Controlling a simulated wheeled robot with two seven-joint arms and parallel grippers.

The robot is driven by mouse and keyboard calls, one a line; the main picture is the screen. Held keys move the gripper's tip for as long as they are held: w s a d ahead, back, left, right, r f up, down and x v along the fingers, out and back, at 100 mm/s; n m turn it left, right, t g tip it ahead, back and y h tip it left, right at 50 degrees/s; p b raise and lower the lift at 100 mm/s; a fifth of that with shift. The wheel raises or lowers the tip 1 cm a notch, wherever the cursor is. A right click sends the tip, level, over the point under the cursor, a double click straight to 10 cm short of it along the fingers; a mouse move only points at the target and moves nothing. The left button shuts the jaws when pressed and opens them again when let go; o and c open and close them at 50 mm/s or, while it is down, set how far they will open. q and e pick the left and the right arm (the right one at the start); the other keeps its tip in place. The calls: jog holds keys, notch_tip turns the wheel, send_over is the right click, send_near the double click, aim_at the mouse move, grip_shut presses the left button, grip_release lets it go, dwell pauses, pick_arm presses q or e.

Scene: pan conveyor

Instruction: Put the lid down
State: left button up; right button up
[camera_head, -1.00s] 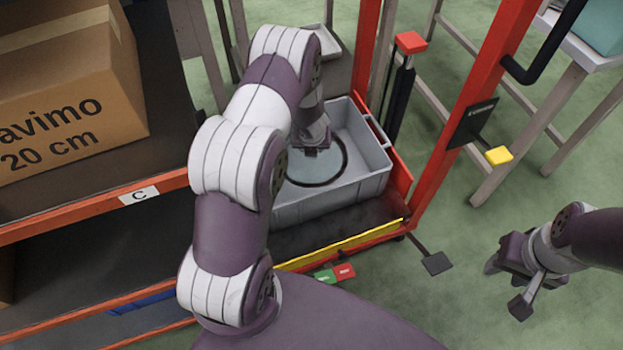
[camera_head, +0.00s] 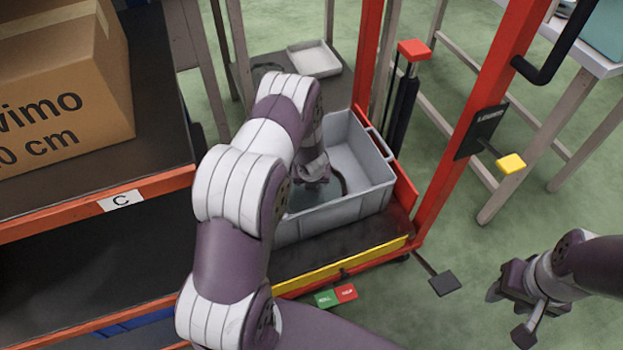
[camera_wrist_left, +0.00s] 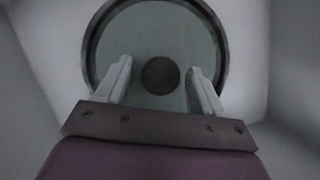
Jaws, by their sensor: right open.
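The round glass lid (camera_head: 302,199) with a dark rim is inside the grey crate (camera_head: 345,210); my left arm hides much of it. In the left wrist view the lid (camera_wrist_left: 160,25) shows with its dark round knob (camera_wrist_left: 160,75) in the middle. My left gripper (camera_wrist_left: 160,66) is open, one finger on each side of the knob, with a gap on both sides. In the head view my left gripper (camera_head: 312,180) is down in the crate over the lid. My right gripper (camera_head: 508,314) is open and empty over the floor at the right.
The crate stands on a dark platform with a yellow front edge (camera_head: 330,270) and red posts (camera_head: 455,140). A shelf (camera_head: 120,205) with a cardboard box (camera_head: 60,90) is at left. A small grey tray (camera_head: 314,59) lies behind the crate.

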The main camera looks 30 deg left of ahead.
pick_arm(q)
jog(key=shift+r+p, duration=0.3)
jog(key=s+d+r+n+y+p, duration=0.1)
jog(key=s+r+n+p, duration=0.15)
jog(key=r+n, duration=0.45)
jog(key=s+d+r+n+p, duration=0.2)
jog(key=s+r, duration=0.2)
jog(key=r, duration=0.7)
jog(key=s+d+r+n+g+h, duration=0.1)
jog(key=s+d+r+n, duration=0.3)
jog(key=s+n, duration=0.3)
jog(key=s+d+r+n+g+h, duration=0.1)
jog(key=s+d+r+n, duration=0.3)
jog(key=n, duration=1)
jog(key=s+r+h, duration=0.1)
jog(key=s, duration=0.2)
jog(key=shift+s+d+g, duration=0.2)
jog(key=shift+d+g, duration=0.1)
jog(key=shift+d, duration=0.05)
